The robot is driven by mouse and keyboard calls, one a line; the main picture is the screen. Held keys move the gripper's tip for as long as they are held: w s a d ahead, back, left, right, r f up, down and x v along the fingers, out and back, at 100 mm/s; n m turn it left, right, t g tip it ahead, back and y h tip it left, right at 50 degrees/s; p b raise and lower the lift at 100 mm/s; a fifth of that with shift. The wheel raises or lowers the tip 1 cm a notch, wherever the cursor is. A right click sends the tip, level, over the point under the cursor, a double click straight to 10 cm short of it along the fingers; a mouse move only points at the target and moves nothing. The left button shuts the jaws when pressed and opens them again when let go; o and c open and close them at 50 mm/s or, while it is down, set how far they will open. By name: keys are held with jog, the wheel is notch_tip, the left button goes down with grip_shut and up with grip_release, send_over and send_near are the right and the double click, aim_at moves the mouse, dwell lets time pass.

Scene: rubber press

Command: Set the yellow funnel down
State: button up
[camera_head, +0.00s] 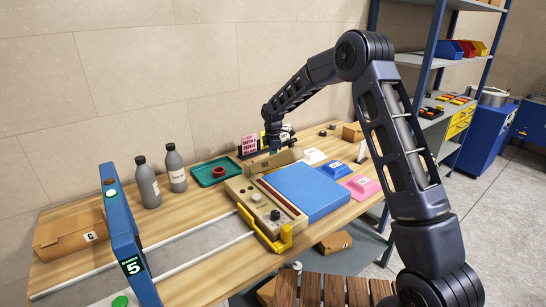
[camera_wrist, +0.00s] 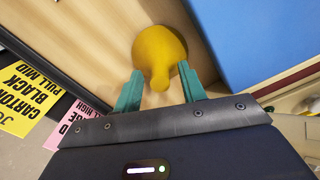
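The yellow funnel (camera_wrist: 158,52) shows in the wrist view with its wide rounded part away from me and its narrow spout toward my camera. My gripper (camera_wrist: 160,72) has green fingers on either side of the funnel, and their tips appear to meet its sides. A tan surface lies under the funnel; I cannot tell whether the funnel touches it. In the head view, my gripper (camera_head: 273,143) is low over the back of the workbench, near the pink sign. I cannot make out the funnel in the head view.
A blue slab (camera_head: 305,191) lies in front of my gripper. A green tray (camera_head: 202,178) and grey bottles (camera_head: 148,184) are to its left. A pink sign (camera_head: 249,143) stands close by. White, blue and pink pieces lie to the right. A dark bar (camera_wrist: 55,62) runs beside the funnel.

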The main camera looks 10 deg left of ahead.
notch_tip(320, 180, up, 12)
jog(key=shift+r, duration=0.15)
dwell(0.7)
jog(key=s+d+r+m+t, duration=0.1)
jog(key=s+d+r+m, duration=0.35)
jog(key=d, duration=0.45)
jog(key=s+d+r+m, duration=0.3)
jog(key=s+d+r, duration=0.25)
jog(key=d, duration=0.45)
jog(key=s+d+r+m+t, duration=0.1)
jog(key=s+d+r+m, duration=0.25)
jog(key=d+r, duration=0.4)
jog(key=s+d+f+m+t, duration=0.1)
jog(key=s+d+f+m, duration=0.1)
jog(key=s+d, duration=0.4)
jog(key=s+d+f+m, duration=0.2)
jog(key=s+d+m, duration=0.3)
jog(key=s, duration=0.6)
jog(key=s+d+f+m+t, duration=0.1)
jog(key=s+d+m, duration=0.3)
jog(key=s+d, duration=0.4)
jog(key=shift+s+f+t, duration=0.3)
jog(key=shift+s+f, duration=0.05)
jog(key=shift+f, duration=0.1)
